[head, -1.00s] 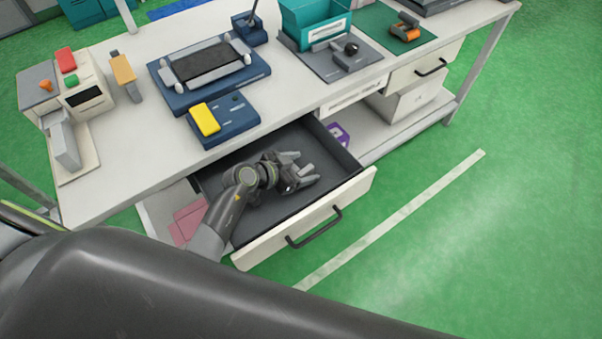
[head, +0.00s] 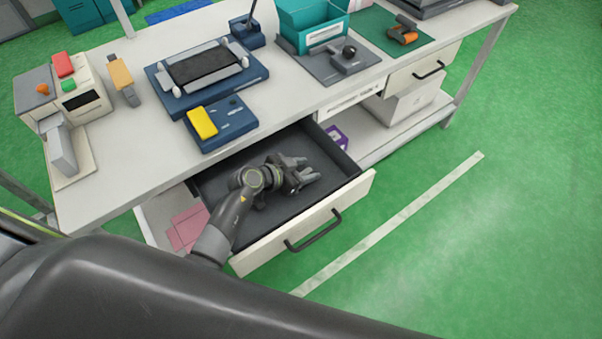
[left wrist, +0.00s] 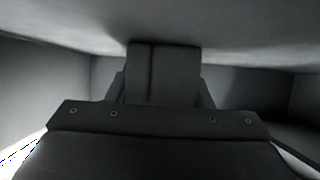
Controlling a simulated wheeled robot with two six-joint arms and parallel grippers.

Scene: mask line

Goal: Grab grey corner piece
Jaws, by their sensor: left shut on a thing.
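My left gripper (head: 308,167) is down inside the open drawer (head: 218,184), near its right end. Its fingers are drawn together on something in the head view. In the left wrist view the two fingers (left wrist: 162,75) show side by side with a thin line between them. I cannot make out the grey corner piece apart from the grey fingers, which hide what they hold. My right gripper is not in view.
The drawer's white front (head: 305,222) and dark walls surround the gripper. The tabletop (head: 110,145) overhangs the drawer's back. On it are a blue block with a yellow piece (head: 203,122), a blue fixture (head: 165,92) and a teal bin (head: 322,35). Pink sheets (head: 186,226) lie left of the drawer.

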